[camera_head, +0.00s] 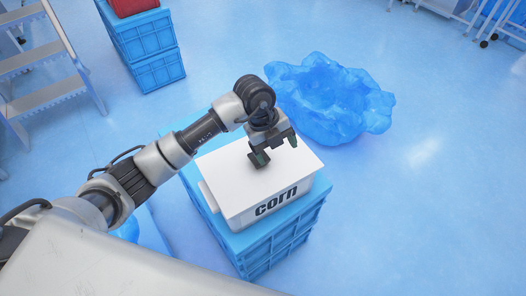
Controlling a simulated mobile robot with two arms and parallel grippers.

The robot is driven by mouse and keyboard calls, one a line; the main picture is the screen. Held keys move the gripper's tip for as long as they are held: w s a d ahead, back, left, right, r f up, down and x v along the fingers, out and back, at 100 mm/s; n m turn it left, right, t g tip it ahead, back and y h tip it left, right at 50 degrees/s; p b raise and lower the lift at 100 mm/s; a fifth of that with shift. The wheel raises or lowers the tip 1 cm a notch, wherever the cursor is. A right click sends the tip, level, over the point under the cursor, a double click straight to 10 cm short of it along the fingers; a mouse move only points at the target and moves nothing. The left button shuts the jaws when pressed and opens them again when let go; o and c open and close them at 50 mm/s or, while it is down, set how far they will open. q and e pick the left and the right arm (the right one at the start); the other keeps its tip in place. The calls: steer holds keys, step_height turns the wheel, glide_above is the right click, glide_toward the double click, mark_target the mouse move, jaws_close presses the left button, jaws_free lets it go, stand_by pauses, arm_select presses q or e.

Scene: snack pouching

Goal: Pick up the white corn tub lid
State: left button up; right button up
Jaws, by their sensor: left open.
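A white tub (270,206) with "corn" in black letters on its front stands on a blue crate stack. Its flat white lid (232,172) covers the top. My left gripper (276,153) points down over the far right part of the lid, with its fingers apart and nothing between them. I cannot tell whether the fingertips touch the lid or hover just above it. The gripper and forearm hide part of the lid's far edge. My right gripper is not in view.
The blue crates (272,249) under the tub stand on a pale blue floor. A crumpled blue plastic bag (330,97) lies behind to the right. More blue crates (153,52) with a red box (132,6) stand at the back, and a step ladder (42,62) at left. The right floor is clear.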

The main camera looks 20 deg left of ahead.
arm_select(q)
steer(key=w+a+y, duration=0.1)
steer(key=a+n+y, duration=0.1)
steer(key=a, duration=0.1)
steer(key=w+a+y, duration=0.1)
steer(key=a, duration=0.1)
steer(key=shift+w+a+r+n+y, duration=0.15)
steer(key=shift+w+r+n+y, duration=0.15)
step_height(320, 180, down, 4)
steer(key=shift+s+r, duration=0.15)
steer(key=shift+f+p, duration=0.65)
steer(key=shift+f, duration=2.55)
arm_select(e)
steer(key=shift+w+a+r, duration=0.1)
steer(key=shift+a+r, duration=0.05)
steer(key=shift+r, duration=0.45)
arm_select(q)
steer(key=shift+c, duration=0.3)
steer(key=c, duration=1)
steer(key=shift+r, duration=0.1)
